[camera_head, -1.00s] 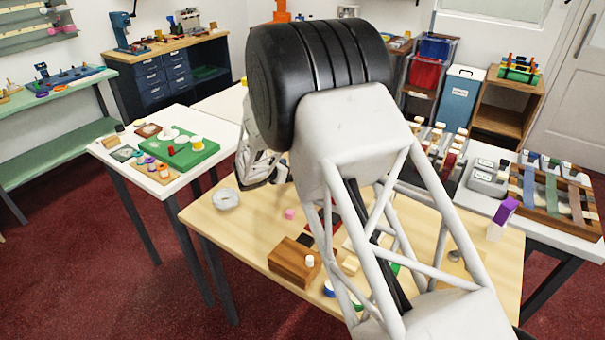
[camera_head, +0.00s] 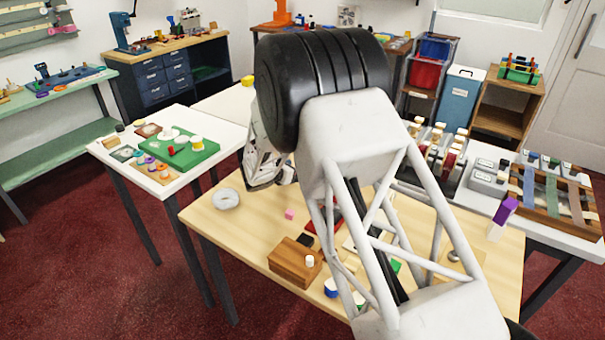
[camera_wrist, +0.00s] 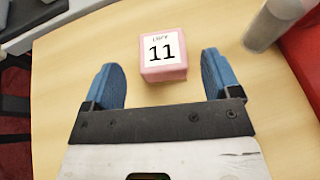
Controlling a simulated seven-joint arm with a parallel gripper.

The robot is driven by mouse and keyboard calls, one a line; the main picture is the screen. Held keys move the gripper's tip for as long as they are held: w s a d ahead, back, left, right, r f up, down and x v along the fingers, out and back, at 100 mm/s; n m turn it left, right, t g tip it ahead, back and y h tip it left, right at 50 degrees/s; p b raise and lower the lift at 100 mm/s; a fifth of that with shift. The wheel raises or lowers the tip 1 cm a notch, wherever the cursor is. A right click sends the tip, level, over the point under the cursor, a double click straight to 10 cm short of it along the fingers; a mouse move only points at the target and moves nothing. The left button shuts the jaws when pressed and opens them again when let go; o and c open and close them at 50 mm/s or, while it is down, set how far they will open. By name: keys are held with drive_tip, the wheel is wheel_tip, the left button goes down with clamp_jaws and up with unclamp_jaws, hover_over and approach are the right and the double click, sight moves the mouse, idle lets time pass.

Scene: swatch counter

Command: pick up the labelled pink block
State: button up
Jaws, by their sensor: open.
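The pink block (camera_wrist: 163,54) lies on the wooden table in the wrist view, with a white label reading 11 on the face I see. In the head view it is a small pink cube (camera_head: 290,214) on the front table. My gripper (camera_wrist: 163,75) is open, its two blue fingers spread on either side of the near end of the block. The block appears just ahead of and between the fingertips, and no contact shows. In the head view my arm hides most of the gripper.
A grey cylinder (camera_wrist: 268,28) and a red item (camera_wrist: 302,40) are right of the block. On the table (camera_head: 236,238) stand a brown wooden box (camera_head: 291,262) and a round grey dish (camera_head: 226,199). Bare tabletop lies left of the block.

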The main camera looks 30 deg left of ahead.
drive_tip(key=shift+x, duration=2.6)
drive_tip(key=shift+d+f, duration=0.1)
drive_tip(key=c, duration=1)
